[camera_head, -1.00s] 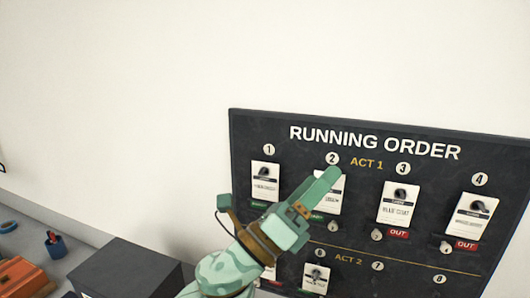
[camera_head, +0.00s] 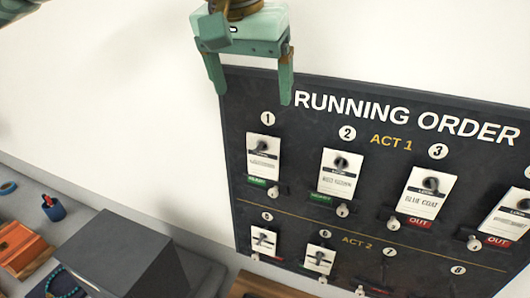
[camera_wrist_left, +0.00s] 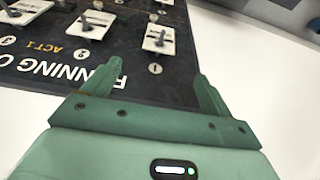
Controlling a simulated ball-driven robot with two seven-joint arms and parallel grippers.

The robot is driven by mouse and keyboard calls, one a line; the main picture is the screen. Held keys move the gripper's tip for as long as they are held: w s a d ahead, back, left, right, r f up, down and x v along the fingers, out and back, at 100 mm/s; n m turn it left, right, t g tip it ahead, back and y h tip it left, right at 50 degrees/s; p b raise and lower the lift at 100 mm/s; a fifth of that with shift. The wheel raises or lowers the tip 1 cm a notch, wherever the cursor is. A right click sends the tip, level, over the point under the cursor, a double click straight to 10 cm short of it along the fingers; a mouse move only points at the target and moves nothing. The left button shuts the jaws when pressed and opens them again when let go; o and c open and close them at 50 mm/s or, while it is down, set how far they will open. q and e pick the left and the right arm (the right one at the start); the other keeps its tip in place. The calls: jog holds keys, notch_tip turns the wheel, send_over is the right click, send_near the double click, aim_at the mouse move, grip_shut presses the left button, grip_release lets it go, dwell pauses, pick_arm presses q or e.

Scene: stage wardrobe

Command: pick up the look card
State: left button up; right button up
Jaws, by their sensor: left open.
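White look cards hang from dark knobs on the black running order board (camera_head: 300,218). In the head view, cards hang under number 1 (camera_head: 263,160), number 2 (camera_head: 338,178), number 3 (camera_head: 424,198) and number 4 (camera_head: 506,215). Smaller-looking cards hang in the Act 2 row, including ones under 5 (camera_head: 264,242) and 6 (camera_head: 318,260). My left gripper (camera_head: 253,95) is open and empty, fingers pointing down, above and left of card 1. In the left wrist view, my left gripper (camera_wrist_left: 158,75) points toward the board, with card 1 (camera_wrist_left: 158,42) beyond the fingertips.
Green and red tags sit below the cards. The wall left of the board is bare.

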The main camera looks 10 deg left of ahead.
aim_at(261, 143)
pick_arm(q)
jog(key=p+x, duration=0.1)
jog(key=x, duration=0.8)
jog(key=shift+w+f, duration=0.15)
jog(key=shift+f, duration=0.5)
jog(key=p+x, duration=0.2)
jog(key=x, duration=0.1)
jog(key=shift+w+f, duration=0.15)
jog(key=shift+f, duration=0.2)
jog(key=shift+w+f, duration=0.25)
jog(key=shift+f, duration=0.2)
jog(key=shift+s+d, duration=0.1)
jog(key=shift+s, duration=0.05)
jog(key=c, duration=0.7)
jog(key=shift+r, duration=0.1)
jog(key=c, duration=0.3)
jog(key=shift+c, duration=0.2)
